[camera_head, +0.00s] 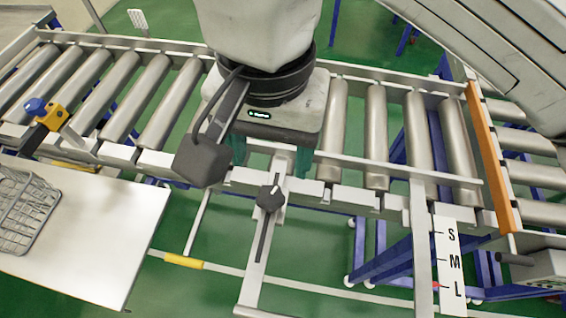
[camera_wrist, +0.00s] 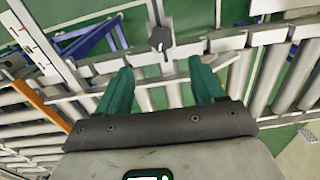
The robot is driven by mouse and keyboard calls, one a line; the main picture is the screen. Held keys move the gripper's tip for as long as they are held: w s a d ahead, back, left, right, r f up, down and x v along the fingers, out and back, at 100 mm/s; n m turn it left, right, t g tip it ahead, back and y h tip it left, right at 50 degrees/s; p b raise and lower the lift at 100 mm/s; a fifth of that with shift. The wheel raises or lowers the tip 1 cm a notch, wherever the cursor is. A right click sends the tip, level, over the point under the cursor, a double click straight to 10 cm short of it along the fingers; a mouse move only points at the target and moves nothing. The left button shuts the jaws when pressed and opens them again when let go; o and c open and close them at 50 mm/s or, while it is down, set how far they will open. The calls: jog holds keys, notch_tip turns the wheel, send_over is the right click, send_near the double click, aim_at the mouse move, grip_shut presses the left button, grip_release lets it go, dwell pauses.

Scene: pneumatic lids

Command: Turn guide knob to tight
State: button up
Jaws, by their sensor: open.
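The guide knob (camera_head: 270,198) is a small dark grey knob with a light pointer line on its face. It sits on a slotted metal bar (camera_head: 258,262) that runs out from the roller conveyor's near side. In the wrist view the knob (camera_wrist: 161,39) shows just beyond my fingertips, roughly centred between them. My gripper (camera_head: 271,157) has two teal fingers; it is open and empty, and in the head view it is partly hidden under my wrist. In the wrist view my gripper (camera_wrist: 161,67) stands apart from the knob.
A guide rail (camera_head: 400,171) runs along the conveyor's near edge. A white S, M, L scale (camera_head: 452,275) stands at right. A blue-and-yellow clamp (camera_head: 47,113) is at left, above a white table (camera_head: 90,235) with a wire basket (camera_head: 25,210). Green floor shows in front.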

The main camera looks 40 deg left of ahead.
aim_at(270, 197)
notch_tip(270, 197, down, 10)
jog(key=shift+s+a+p, duration=0.1)
jog(key=shift+p, duration=0.45)
jog(key=c, duration=1.1)
